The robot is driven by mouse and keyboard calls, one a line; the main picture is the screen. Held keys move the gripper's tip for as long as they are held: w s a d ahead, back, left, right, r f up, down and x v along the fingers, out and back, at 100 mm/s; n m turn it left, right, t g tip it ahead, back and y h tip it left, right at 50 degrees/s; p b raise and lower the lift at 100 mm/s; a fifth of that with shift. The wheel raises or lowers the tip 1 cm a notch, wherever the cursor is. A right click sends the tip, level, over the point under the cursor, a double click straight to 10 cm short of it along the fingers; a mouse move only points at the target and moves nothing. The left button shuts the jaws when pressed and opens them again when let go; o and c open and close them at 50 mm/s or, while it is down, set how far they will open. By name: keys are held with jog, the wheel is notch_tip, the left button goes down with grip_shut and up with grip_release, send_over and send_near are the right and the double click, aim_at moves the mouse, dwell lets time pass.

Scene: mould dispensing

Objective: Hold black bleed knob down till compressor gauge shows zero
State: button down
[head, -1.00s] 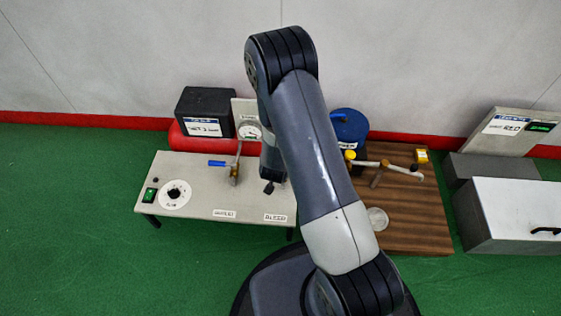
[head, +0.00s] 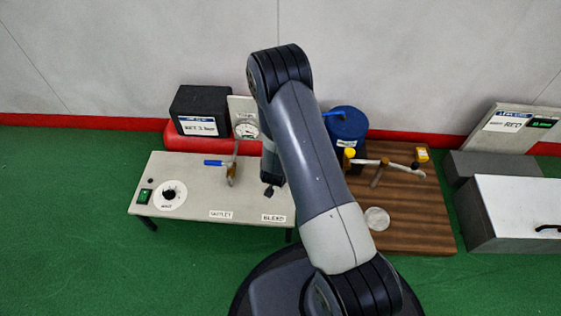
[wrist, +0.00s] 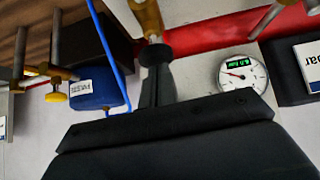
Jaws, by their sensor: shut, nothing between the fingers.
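The compressor gauge (wrist: 243,75) is a round white dial in the wrist view. Its green display seems to read about 6.0 bar and its needle is off to the left. It also shows in the head view (head: 246,130). My gripper (wrist: 157,74) is shut and empty, its fingers pointing at a dark round knob (wrist: 155,53) below a brass fitting (wrist: 148,18). The knob and fingertips overlap in the picture, so I cannot tell whether they touch. In the head view my arm hides most of this spot, behind the BLEED label (head: 273,218).
A blue drum (head: 348,126) and a wooden board (head: 415,215) with a clamp stand to the right. A grey box (head: 515,210) is at far right.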

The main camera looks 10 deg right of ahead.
jog(key=shift+f+b, duration=0.55)
jog(key=shift+f, duration=0.3)
jog(key=shift+s+f, duration=0.1)
jog(key=shift+s, duration=0.1)
dwell(3.9)
jog(key=shift+r+p, duration=0.45)
notch_tip(320, 180, up, 5)
jog(key=p, duration=0.2)
jog(key=shift+a+f+p, duration=0.1)
jog(key=shift+f+p, duration=0.1)
jog(key=shift+p, duration=0.2)
jog(key=p+v, duration=0.2)
jog(key=v, duration=0.7)
jog(key=shift+f, duration=0.2)
